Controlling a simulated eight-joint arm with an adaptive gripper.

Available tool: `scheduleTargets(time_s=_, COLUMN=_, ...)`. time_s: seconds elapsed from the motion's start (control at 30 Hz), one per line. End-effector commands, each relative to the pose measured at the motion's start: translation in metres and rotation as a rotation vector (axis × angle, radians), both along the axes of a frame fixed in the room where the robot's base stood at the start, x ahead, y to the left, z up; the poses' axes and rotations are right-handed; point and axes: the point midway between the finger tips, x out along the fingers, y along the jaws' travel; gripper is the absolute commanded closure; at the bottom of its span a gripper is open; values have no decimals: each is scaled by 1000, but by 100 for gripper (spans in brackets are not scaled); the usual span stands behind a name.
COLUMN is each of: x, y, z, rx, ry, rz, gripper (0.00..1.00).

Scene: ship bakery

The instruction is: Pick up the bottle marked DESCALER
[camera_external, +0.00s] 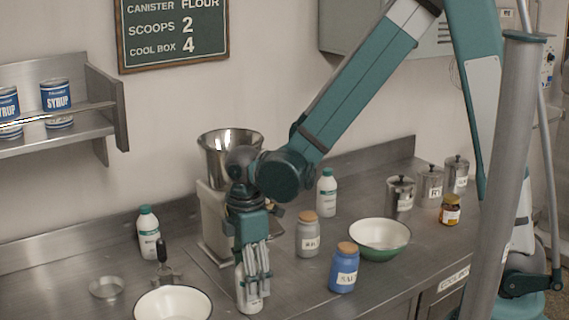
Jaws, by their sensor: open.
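My gripper (257,290) points down near the front edge of the steel counter, its fingers open. A white bottle (242,296) stands upright at the fingers, partly hidden behind them. I cannot tell whether the fingers touch it. A second white bottle with a green cap (148,236) stands to the left near the wall. A third white bottle with a green cap (327,196) stands behind and to the right of my gripper. The bottle labels are too small to read, so I cannot tell which is marked DESCALER.
A scale with a steel bowl (222,150) stands behind my gripper. A grey jar (308,238), a blue jar (344,276) and a green bowl (380,236) are to the right. A white bowl (172,305) and a dark-handled tool (163,262) are to the left.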

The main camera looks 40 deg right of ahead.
Motion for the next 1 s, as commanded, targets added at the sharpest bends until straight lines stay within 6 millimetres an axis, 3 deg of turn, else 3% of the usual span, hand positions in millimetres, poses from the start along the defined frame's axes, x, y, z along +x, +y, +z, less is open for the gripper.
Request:
scheduleTargets(time_s=0.23, x=0, y=0, z=-15, rx=0, ry=0, rz=0, gripper=43)
scheduleTargets(time_s=0.83, x=0, y=0, z=-16, rx=0, ry=0, rz=0, gripper=43)
scheduleTargets(time_s=1.0, x=0, y=0, z=-16, rx=0, ry=0, rz=0, gripper=66)
